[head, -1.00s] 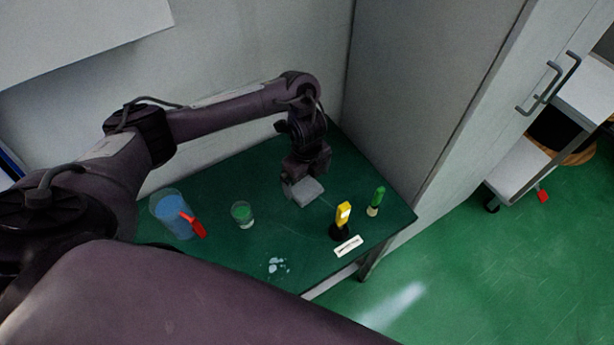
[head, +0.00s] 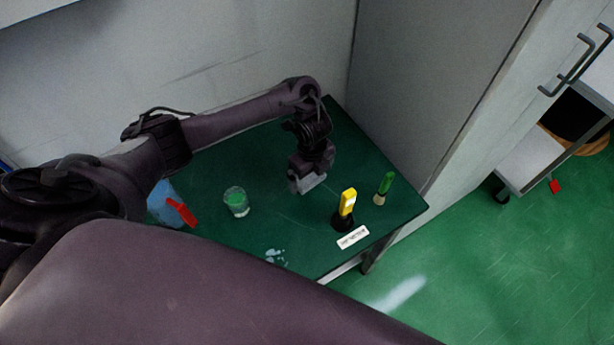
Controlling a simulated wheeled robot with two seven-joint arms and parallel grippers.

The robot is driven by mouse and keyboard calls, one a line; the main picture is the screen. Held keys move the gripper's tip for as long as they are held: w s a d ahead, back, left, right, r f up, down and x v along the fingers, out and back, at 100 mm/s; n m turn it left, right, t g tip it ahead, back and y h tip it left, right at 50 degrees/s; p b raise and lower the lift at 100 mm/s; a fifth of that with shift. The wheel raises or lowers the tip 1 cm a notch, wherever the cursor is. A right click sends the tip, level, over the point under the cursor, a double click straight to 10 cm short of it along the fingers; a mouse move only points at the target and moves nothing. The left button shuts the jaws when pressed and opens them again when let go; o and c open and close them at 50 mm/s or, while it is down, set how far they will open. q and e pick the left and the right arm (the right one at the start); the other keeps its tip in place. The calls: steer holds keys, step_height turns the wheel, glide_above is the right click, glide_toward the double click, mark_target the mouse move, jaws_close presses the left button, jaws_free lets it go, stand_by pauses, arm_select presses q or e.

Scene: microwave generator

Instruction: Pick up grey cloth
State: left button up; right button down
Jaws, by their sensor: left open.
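The grey cloth (head: 314,183) shows as a small light grey piece on the green table (head: 345,130), right under my left gripper. My left gripper (head: 307,178) reaches in from the left and points down at the cloth. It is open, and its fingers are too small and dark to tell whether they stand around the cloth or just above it. The gripper hides part of the cloth. My right gripper is not in view.
A blue container (head: 160,205) with a red item (head: 181,212) and a clear cup (head: 236,202) stand left. A yellow-topped item (head: 347,202), a green-handled brush (head: 385,187) and a white label (head: 353,237) are right. A cabinet (head: 440,80) borders the right.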

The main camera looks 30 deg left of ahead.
arm_select(q)
steer(key=shift+w+a+f, duration=0.1)
steer(key=shift+f, duration=0.45)
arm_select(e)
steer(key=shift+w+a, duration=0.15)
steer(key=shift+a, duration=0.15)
arm_select(q)
steer(key=shift+r, duration=0.1)
steer(key=c, duration=0.9)
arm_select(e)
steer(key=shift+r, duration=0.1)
